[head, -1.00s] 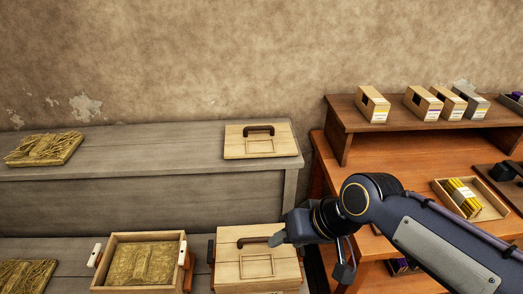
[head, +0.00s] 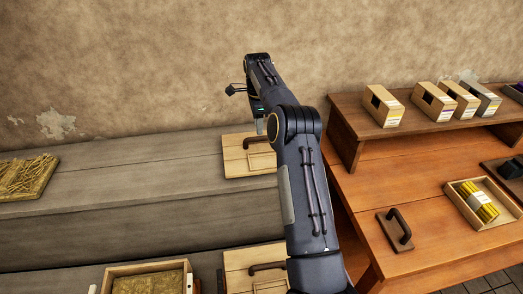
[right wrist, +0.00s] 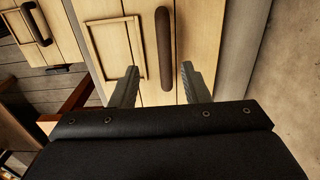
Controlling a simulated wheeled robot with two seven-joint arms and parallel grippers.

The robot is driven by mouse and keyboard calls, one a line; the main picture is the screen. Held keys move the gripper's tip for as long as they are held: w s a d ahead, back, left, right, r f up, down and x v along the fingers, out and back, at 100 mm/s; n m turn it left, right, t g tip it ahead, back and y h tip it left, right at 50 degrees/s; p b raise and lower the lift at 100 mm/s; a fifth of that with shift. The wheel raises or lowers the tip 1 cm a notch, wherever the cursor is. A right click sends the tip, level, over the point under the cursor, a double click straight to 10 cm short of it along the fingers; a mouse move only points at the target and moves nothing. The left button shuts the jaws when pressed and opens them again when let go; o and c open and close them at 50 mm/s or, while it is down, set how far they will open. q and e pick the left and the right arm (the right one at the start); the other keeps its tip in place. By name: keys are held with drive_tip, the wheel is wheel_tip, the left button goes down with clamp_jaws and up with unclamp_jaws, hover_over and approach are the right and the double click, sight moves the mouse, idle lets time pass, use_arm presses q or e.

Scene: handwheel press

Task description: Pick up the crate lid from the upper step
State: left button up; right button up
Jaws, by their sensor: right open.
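The crate lid (head: 236,166) is a flat pale wood panel lying on the grey upper step in the head view. Its dark handle is mostly hidden behind my right arm. In the right wrist view the lid (right wrist: 203,40) fills the middle, and its brown bar handle (right wrist: 165,48) lies between my finger lines. My right gripper (right wrist: 159,68) is open and empty above the lid, one finger on each side of the handle. Whether the fingers reach down to the handle's height, I cannot tell. My left gripper is not in view.
On the lower step stand a closed crate (head: 238,262) with a handled lid and an open crate (head: 122,270). A straw-coloured slab (head: 25,176) lies far left on the upper step. An orange table (head: 400,165) with small boxes and a handled block (head: 394,231) stands right.

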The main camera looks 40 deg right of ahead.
sight(260, 138)
drive_tip(key=f, duration=0.2)
drive_tip(key=f+p, duration=0.1)
drive_tip(key=f, duration=0.2)
drive_tip(key=d+f, duration=0.1)
drive_tip(key=f, duration=0.1)
drive_tip(key=shift+f, duration=0.4)
drive_tip(key=shift+d, duration=0.1)
clamp_jaws()
drive_tip(key=shift+w+r+p, duration=0.1)
drive_tip(key=shift+r+p, duration=0.05)
drive_tip(key=shift+p, duration=0.15)
